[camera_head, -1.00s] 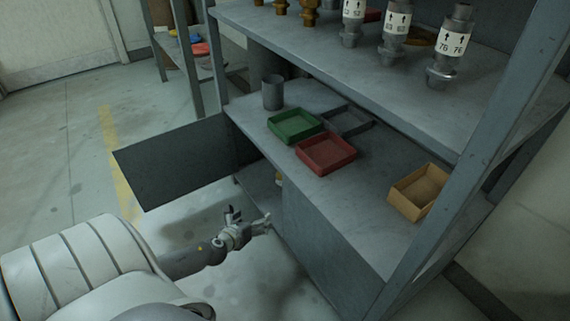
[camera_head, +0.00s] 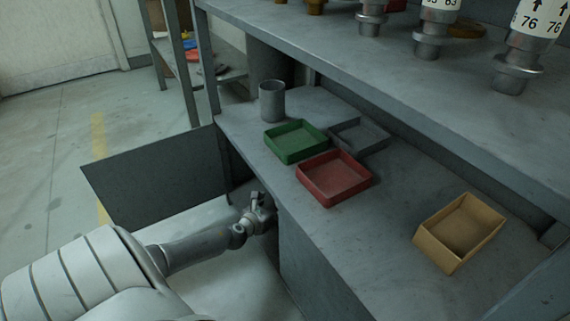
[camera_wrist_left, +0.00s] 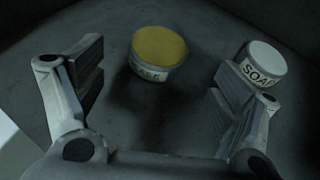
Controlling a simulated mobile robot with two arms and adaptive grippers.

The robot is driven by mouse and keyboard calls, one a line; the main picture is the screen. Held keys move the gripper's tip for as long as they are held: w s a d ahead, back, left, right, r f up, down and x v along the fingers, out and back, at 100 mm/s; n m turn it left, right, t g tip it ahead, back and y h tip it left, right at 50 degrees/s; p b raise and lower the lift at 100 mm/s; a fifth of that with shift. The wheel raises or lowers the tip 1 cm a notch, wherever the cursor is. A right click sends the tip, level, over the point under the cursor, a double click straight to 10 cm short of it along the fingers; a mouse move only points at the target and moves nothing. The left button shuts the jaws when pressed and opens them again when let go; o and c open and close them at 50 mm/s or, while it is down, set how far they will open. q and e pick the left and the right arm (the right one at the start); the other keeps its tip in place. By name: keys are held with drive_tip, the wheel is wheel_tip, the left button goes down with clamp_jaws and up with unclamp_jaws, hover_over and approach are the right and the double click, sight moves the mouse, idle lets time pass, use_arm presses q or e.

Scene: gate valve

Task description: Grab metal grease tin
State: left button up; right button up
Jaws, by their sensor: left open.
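In the left wrist view, my left gripper (camera_wrist_left: 157,82) is open and empty, with one finger at each side. A round tin with a yellow lid (camera_wrist_left: 159,46) and a pale label stands ahead, between and beyond the fingers. Its label is too dim to read surely. A white-lidded tin (camera_wrist_left: 265,62) marked "SOAP" stands to the right, partly behind the right finger. No tin legibly marked grease shows. In the head view, my left gripper (camera_head: 262,214) reaches into the low cabinet opening; the tins are hidden there. My right gripper is not in view.
An open cabinet door (camera_head: 150,178) stands left of my arm. On the bench (camera_head: 390,205) above are a grey cylinder (camera_head: 272,102), a green tray (camera_head: 295,141), a red tray (camera_head: 333,177), a grey tray (camera_head: 360,136) and a tan box (camera_head: 459,232). The cabinet's side panel (camera_head: 305,270) borders the opening.

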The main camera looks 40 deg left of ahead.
use_arm(q)
drive_tip(key=b+x, duration=0.2)
drive_tip(key=x, duration=0.2)
drive_tip(key=shift+w+a+f+b, duration=0.1)
drive_tip(key=shift+w+b, duration=0.05)
drive_tip(key=shift+b, duration=0.2)
drive_tip(key=shift+w+a, duration=0.1)
drive_tip(key=shift+w, duration=0.3)
drive_tip(key=shift+c, duration=0.5)
drive_tip(key=c, duration=1.1)
